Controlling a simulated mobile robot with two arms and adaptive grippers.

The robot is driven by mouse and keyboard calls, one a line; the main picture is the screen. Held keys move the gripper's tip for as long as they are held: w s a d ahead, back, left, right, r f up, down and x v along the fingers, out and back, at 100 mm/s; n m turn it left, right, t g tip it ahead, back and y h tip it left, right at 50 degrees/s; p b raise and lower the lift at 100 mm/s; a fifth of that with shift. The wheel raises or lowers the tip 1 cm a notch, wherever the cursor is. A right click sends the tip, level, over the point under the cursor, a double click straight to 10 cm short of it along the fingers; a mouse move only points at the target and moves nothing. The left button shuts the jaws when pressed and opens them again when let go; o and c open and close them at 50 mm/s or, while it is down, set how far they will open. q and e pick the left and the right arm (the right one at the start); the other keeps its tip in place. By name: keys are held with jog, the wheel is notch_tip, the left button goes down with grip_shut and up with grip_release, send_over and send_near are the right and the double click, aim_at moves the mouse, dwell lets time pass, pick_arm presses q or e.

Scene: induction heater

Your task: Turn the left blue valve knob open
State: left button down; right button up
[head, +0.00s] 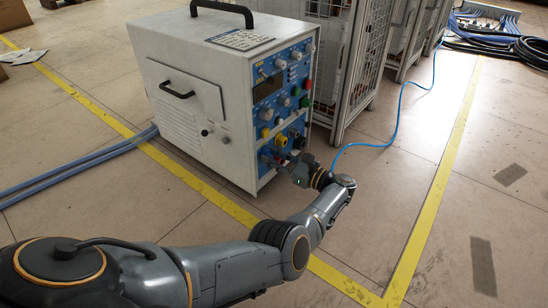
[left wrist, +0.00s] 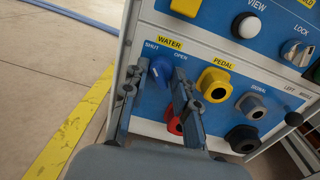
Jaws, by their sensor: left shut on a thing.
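The induction heater (head: 190,130) is a white box with a blue control panel, standing on the floor in the head view. In the left wrist view the blue valve knob (left wrist: 161,70) sits under the yellow WATER label (left wrist: 170,42), below the words SHUT and OPEN. Its upper end appears to lean toward SHUT, though its exact angle is hard to tell. My left gripper (left wrist: 158,82) has one finger on each side of this knob and is shut on it. In the head view the gripper (head: 279,161) is at the panel's lower part and hides the knob. My right gripper is not in view.
A red fitting (left wrist: 174,124) lies just below the knob, partly hidden by a finger. A yellow PEDAL connector (left wrist: 214,85) and dark connectors (left wrist: 251,106) are close on the right. Wire-mesh cages (head: 360,60) stand behind. A blue cable (head: 398,115) crosses the floor.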

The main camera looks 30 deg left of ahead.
pick_arm(q)
jog(key=m, duration=0.8)
jog(key=shift+m, duration=0.4)
jog(key=m, duration=0.4)
jog(key=shift+m+t+y, duration=0.3)
jog(key=shift+m, duration=0.1)
jog(key=shift+a+m, duration=0.1)
jog(key=shift+m, duration=1.8)
jog(key=c, duration=1)
grip_release()
jog(key=shift+c, duration=0.2)
jog(key=shift+f, duration=0.1)
jog(key=d, duration=0.7)
jog(key=shift+s+d+f, duration=0.15)
jog(key=shift+s+d, duration=0.1)
jog(key=shift+s, duration=0.05)
